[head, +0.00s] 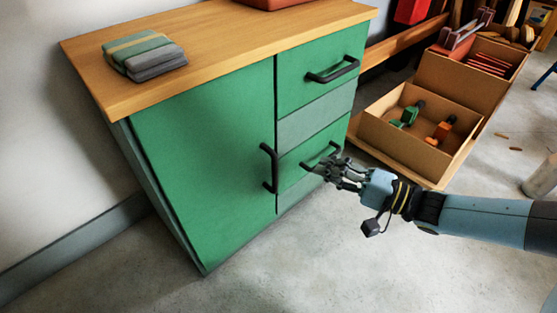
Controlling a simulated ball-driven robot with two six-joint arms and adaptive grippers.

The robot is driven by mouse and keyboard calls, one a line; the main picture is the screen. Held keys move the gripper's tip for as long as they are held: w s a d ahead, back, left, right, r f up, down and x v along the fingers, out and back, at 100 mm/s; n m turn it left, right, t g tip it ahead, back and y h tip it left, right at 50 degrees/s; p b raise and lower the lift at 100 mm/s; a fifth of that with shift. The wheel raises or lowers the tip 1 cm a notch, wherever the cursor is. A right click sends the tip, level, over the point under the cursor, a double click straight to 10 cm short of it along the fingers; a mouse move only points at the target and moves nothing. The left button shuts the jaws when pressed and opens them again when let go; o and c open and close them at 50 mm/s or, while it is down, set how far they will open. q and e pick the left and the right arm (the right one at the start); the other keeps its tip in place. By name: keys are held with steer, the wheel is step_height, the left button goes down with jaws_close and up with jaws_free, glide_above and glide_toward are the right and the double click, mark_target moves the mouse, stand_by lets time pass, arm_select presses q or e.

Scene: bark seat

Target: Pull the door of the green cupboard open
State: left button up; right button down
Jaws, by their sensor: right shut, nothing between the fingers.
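The green cupboard (204,160) stands against the wall under a wooden top. Its door (200,165) fills the left part of the front and looks shut, flush with the frame. The door's dark vertical handle (268,168) is at its right edge. My right gripper (318,168) comes in from the right, shut and empty, in front of the lower drawer's handle (330,152) and to the right of the door handle. It hides part of that drawer handle; I cannot tell whether they touch. My left gripper is not in view.
Folded cloths (144,55) lie on the wooden top (220,40). An upper drawer (315,70) has a dark handle. Cardboard boxes (405,140) with tools stand on the right. The concrete floor (320,260) in front of the cupboard is clear.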

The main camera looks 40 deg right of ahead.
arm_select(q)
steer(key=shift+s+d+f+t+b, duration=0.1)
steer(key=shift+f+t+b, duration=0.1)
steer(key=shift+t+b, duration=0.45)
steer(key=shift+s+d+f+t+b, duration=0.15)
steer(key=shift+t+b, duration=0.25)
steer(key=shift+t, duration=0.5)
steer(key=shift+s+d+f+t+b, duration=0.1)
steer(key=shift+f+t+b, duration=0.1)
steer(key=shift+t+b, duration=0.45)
arm_select(e)
steer(key=x, duration=1)
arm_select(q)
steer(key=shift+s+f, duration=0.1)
arm_select(e)
steer(key=shift+f, duration=0.1)
